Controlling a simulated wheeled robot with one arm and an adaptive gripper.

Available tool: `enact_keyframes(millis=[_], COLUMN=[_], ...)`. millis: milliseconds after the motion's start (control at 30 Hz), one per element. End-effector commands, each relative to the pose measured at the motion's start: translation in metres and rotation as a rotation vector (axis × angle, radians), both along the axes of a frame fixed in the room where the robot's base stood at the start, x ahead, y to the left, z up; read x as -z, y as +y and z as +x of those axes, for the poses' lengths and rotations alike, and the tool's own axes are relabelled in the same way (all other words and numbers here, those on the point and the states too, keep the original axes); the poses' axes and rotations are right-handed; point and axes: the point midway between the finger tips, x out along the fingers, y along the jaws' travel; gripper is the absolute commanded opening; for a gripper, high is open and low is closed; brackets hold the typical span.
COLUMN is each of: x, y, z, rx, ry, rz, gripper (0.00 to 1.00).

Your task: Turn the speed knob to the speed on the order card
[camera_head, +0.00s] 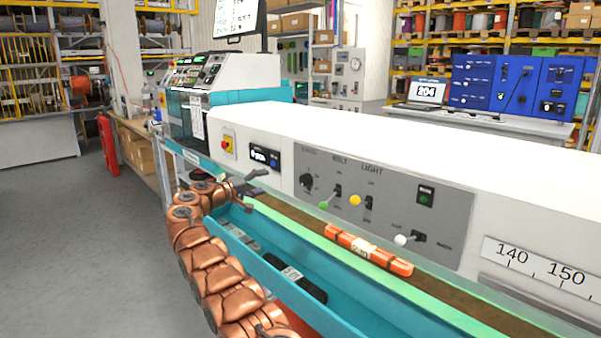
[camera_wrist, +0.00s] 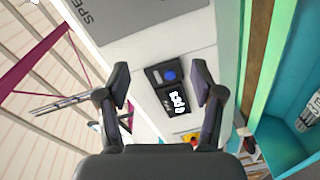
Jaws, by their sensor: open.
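The speed knob (camera_head: 307,181) is a small black dial under the speed label on the grey panel (camera_head: 425,225) in the head view. My gripper (camera_head: 255,182) is open and empty, left of the knob and apart from it, in front of the white housing. In the wrist view my open gripper (camera_wrist: 162,92) frames a black display box with a blue button (camera_wrist: 171,75). I cannot make out an order card for certain; a white sheet (camera_head: 196,116) hangs on the machine at the left.
A teal trough (camera_head: 275,250) runs along the front. A red-yellow switch (camera_head: 228,146) sits left.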

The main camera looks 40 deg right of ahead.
Motion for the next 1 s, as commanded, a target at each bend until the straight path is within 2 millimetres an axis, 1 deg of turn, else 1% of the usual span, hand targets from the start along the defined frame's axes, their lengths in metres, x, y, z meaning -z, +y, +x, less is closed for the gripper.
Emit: enact_keyframes(millis=[33, 167, 267, 433, 600, 700, 867, 1000], x=[-0.009, -0.006, -0.005, -0.002, -0.001, 0.001, 0.003, 0.004], y=[-0.001, -0.004, -0.007, -0.014, -0.024, -0.027, -0.03, -0.041], z=[-0.001, -0.006, -0.014, -0.035, -0.061, -0.072, -0.081, -0.082], rx=[-0.001, 0.001, 0.005, 0.02, 0.042, 0.051, 0.058, 0.059], ry=[0.019, 0.065, 0.099, 0.158, 0.208, 0.227, 0.239, 0.24], rz=[-0.003, -0.007, -0.012, -0.023, -0.039, -0.045, -0.049, -0.047], gripper=[0.67, 0.67, 0.67, 0.67, 0.67, 0.67, 0.67, 0.67])
